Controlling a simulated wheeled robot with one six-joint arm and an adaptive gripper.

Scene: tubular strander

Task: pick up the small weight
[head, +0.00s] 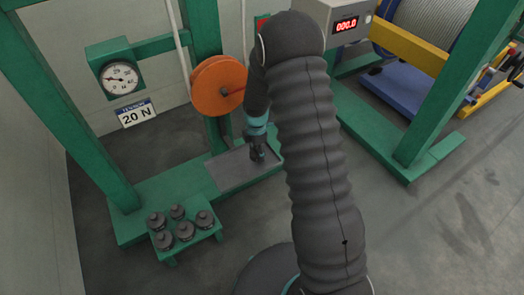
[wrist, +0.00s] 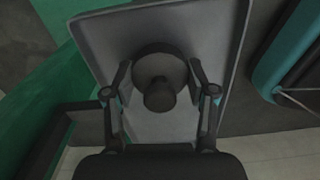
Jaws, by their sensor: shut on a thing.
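My gripper (head: 258,152) is low over the grey tray (head: 228,172) on the green base in the head view. In the wrist view my gripper (wrist: 158,78) has a finger on each side of a dark round weight (wrist: 157,62) with a knob on top, and is shut on it. The tray (wrist: 100,35) lies behind the weight. I cannot tell whether the weight touches the tray. In the head view the held weight is too small and dark to make out clearly.
Several dark weights (head: 185,231) stand on a small green stand (head: 195,243) at lower left. An orange wheel (head: 218,86), a dial gauge (head: 121,78) and a "20 N" sign (head: 136,114) are behind. Green posts (head: 62,105) flank the base. Grey floor at right is clear.

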